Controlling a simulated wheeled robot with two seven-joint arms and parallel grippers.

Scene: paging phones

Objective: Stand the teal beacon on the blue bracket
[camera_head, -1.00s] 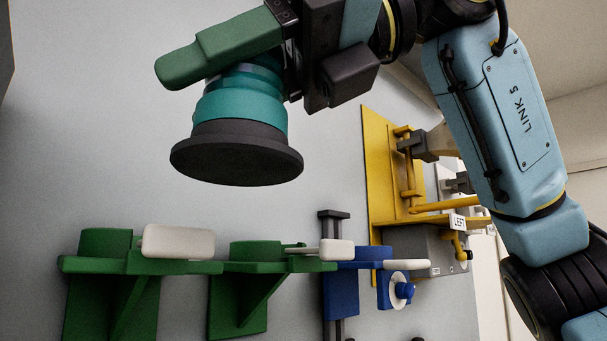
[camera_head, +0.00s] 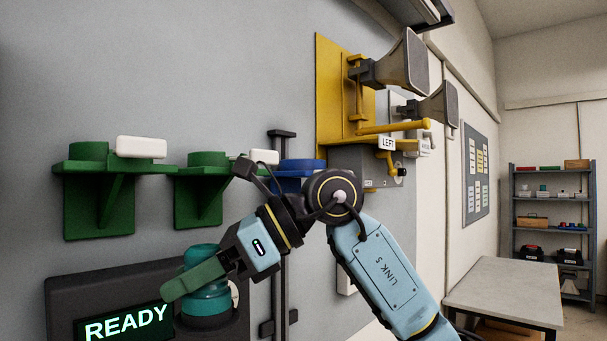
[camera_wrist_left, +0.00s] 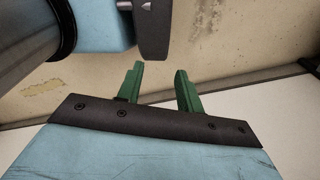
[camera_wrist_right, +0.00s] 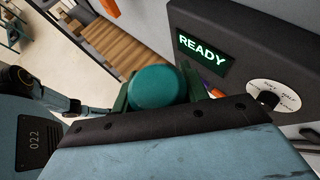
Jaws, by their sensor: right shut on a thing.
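The teal beacon (camera_head: 205,302) shows at the lower left of the head view, in front of a dark panel. My right gripper (camera_head: 192,279) is shut on its middle, and its green fingers hide part of it. In the right wrist view the beacon's round teal top (camera_wrist_right: 158,88) shows between the fingers. The blue bracket (camera_head: 297,168) is on the grey wall, above and right of the beacon and apart from it. My right arm hides its lower part. My left gripper (camera_wrist_left: 160,78) shows only in the left wrist view, with its fingers apart and nothing between them.
Two green brackets (camera_head: 98,199) (camera_head: 198,203) stand left of the blue one. A yellow plate (camera_head: 333,95) with horn speakers (camera_head: 403,65) is to the right. The dark panel (camera_head: 70,288) reads READY. A table (camera_head: 505,290) and a shelf are farther right.

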